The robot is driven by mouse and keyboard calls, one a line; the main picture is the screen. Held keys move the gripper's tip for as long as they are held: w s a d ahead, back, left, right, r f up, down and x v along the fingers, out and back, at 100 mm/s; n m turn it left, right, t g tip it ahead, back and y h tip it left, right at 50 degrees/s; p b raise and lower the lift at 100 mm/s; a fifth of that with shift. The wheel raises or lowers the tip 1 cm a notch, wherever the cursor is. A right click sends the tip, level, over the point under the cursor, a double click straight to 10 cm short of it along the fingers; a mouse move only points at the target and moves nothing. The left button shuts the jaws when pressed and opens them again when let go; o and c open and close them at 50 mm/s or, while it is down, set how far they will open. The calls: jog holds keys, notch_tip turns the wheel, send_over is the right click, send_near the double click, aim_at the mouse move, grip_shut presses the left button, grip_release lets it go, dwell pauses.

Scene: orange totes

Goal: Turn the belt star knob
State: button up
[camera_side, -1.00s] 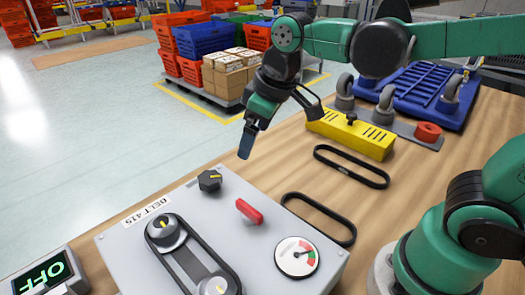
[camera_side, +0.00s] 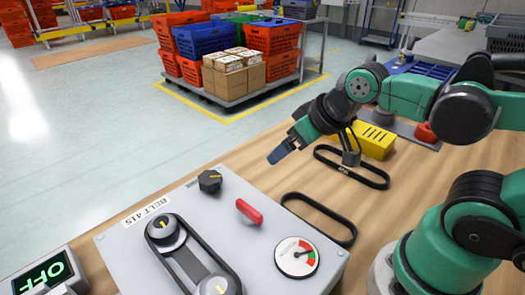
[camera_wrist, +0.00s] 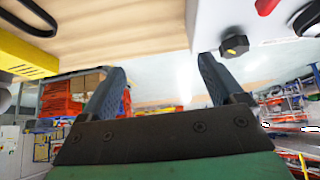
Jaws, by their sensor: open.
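The panel also carries a red lever (camera_side: 249,211), a gauge (camera_side: 297,257) and a belt on two pulleys (camera_side: 194,262). An OFF display (camera_side: 45,275) stands at the left. Loose black belts (camera_side: 322,220) and a yellow block (camera_side: 374,141) lie on the bench.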

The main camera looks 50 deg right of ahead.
dwell(0.4)
jog(key=r+n+g, duration=0.1)
jog(key=n+g, duration=0.6)
jog(key=n, duration=0.2)
send_over(209, 178)
jog(key=shift+s+d+r, duration=0.1)
jog(key=shift+s+d, duration=0.05)
jog(key=shift+d, duration=0.3)
jog(key=shift+w+a+f+n, duration=0.2)
jog(key=shift+a+f+n, duration=0.2)
jog(key=shift+n, duration=0.1)
jog(key=shift+f, duration=2.65)
